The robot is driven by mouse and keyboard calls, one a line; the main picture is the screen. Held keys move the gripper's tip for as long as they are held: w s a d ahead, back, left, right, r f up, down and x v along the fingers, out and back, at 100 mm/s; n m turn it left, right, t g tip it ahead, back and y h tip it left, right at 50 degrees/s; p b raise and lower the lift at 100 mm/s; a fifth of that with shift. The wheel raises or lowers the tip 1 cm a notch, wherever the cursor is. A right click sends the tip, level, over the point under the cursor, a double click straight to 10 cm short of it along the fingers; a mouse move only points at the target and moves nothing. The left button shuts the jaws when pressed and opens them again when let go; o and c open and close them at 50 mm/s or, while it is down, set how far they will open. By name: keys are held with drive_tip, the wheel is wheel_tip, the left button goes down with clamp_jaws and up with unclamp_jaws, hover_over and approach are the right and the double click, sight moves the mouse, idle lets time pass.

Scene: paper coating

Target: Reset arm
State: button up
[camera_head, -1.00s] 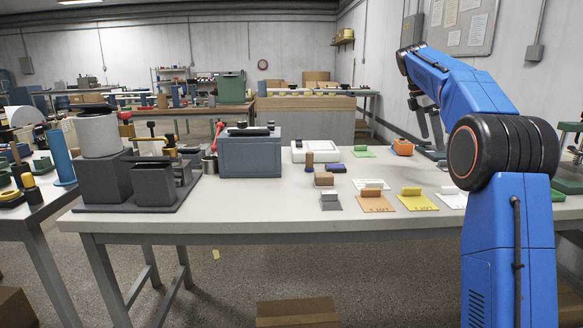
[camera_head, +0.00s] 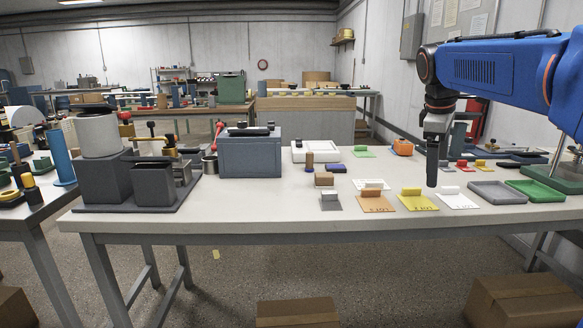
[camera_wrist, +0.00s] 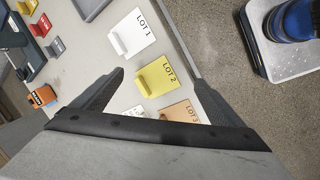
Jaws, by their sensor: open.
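My gripper (camera_head: 432,172) hangs pointing down over the right half of the table (camera_head: 290,224), just behind the yellow and white cards. In the wrist view my gripper (camera_wrist: 159,78) has its two dark fingers spread apart with nothing held between them. Below it lie the white LOT 1 card (camera_wrist: 139,36), the yellow LOT 2 card (camera_wrist: 158,78) and the orange LOT 3 card (camera_wrist: 182,109). Each carries a small block. In the head view the cards lie near the table's front edge. My arm reaches in from the right.
A grey tray (camera_head: 497,196) and a green tray (camera_head: 535,194) lie to the right. A blue-grey box (camera_head: 248,155) and a machine with a grey bin (camera_head: 153,190) stand left. An orange object (camera_head: 402,147) sits behind my gripper. Cardboard boxes (camera_head: 525,304) are on the floor.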

drive_tip(key=s+a+f+m+t+y, duration=0.1)
drive_tip(key=s+a+f+m, duration=0.2)
drive_tip(key=s+f, duration=0.5)
drive_tip(key=s+a+f+m, duration=0.2)
drive_tip(key=s+f+m, duration=0.2)
drive_tip(key=s+f, duration=0.4)
drive_tip(key=s+a+f+m+t+y, duration=0.1)
drive_tip(key=s+a+f+m, duration=0.2)
drive_tip(key=s+f, duration=0.5)
drive_tip(key=s, duration=0.7)
drive_tip(key=shift+a+t+y, duration=0.3)
